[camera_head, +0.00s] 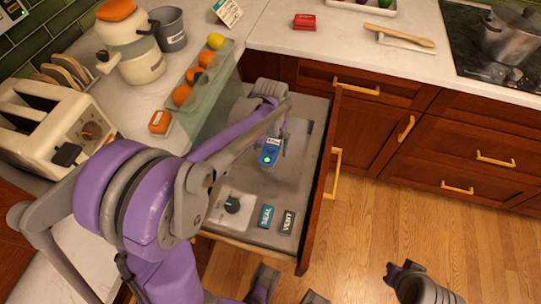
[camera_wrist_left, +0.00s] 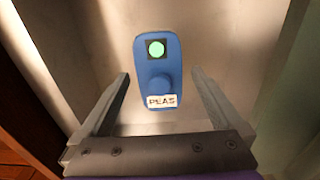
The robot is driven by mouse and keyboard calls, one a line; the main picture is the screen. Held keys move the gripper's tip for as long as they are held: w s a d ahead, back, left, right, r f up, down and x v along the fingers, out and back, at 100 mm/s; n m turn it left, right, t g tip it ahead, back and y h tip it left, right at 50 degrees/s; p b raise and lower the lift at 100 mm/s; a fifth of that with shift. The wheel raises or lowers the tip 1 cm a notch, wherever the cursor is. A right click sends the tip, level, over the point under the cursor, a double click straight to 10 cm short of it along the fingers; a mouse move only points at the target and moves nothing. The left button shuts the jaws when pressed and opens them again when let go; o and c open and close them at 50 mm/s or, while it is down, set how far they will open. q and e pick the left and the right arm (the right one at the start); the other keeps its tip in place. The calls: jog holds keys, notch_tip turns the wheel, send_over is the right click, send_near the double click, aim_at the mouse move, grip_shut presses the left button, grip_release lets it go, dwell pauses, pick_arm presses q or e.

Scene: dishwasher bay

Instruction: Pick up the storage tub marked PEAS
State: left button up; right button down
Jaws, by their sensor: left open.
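The PEAS tub (camera_head: 269,154) is a small blue piece with a bright green round spot and a white label, inside the open drawer. In the left wrist view the tub (camera_wrist_left: 158,65) is upright in the picture, with PEAS readable on its lower end. My left gripper (camera_head: 279,138) reaches down into the drawer at the tub. In the left wrist view its open fingers (camera_wrist_left: 161,76) stand one on each side of the tub, with visible gaps. Part of my right arm shows at the lower right; its jaw state is unclear.
The open drawer (camera_head: 308,215) also holds a black knob (camera_head: 232,204), a teal SEAL tag (camera_head: 265,216) and a dark VENT tag (camera_head: 288,222). Drawer walls stand close around my gripper. A toaster (camera_head: 60,125) and a fruit tray (camera_head: 217,75) are on the left counter.

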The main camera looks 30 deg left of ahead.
pick_arm(q)
jog(key=shift+f, duration=0.95)
jog(key=shift+c, duration=0.3)
jog(key=shift+r, duration=0.1)
grip_shut()
